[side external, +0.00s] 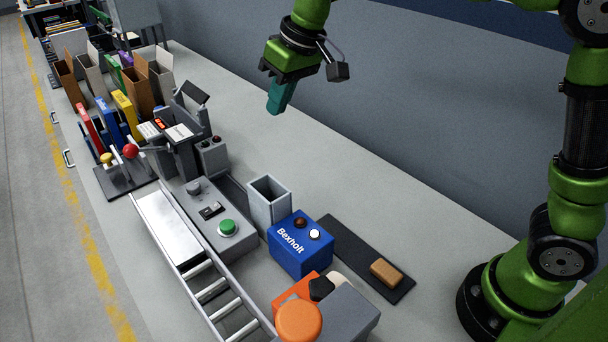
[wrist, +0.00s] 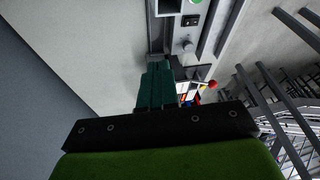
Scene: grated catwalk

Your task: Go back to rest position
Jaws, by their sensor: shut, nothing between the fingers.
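My gripper (side external: 280,98) hangs from my green arm in the side external view, above the back part of the grey bench (side external: 390,172), near the wall. Its teal fingers are together and point down with nothing between them. The fingers (wrist: 156,85) also show in the wrist view, shut and empty. My gripper is well above the bench and touches nothing that I can see.
A blue Bexholt box (side external: 300,245), a grey open bin (side external: 269,203), a control panel with a green button (side external: 228,228) and a roller conveyor (side external: 215,291) stand in front. A brown block (side external: 385,272) lies on a dark mat. The bench below my gripper is clear.

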